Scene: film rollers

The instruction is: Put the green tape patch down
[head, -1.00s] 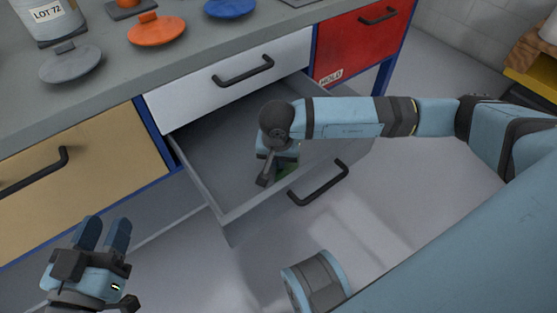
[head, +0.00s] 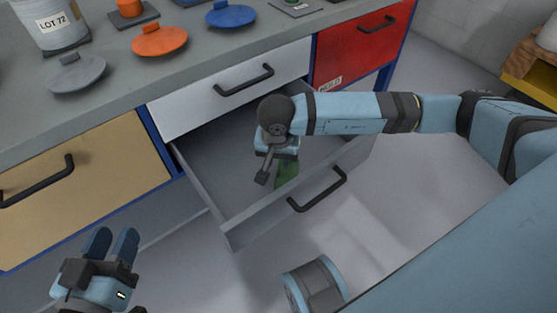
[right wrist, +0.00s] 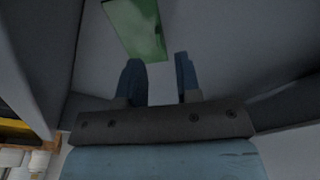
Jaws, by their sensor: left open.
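The green tape patch (head: 287,173) lies flat on the floor of the open drawer (head: 222,160), partly hidden by my right gripper (head: 272,170) in the head view. In the right wrist view the patch (right wrist: 137,28) shows as a green rectangle beyond the fingertips and apart from them. My right gripper (right wrist: 160,66) is open, with an empty gap between its blue fingers, inside the drawer. My left gripper (head: 112,244) is open and empty at the lower left, in front of the tan drawer.
The drawer's raised front with a black handle (head: 317,190) and its side walls surround my right gripper. The grey countertop (head: 120,85) above holds an orange lid (head: 160,40), a blue lid (head: 231,15), a grey lid (head: 76,74) and a labelled white container (head: 50,22). A shut red drawer (head: 360,45) is to the right.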

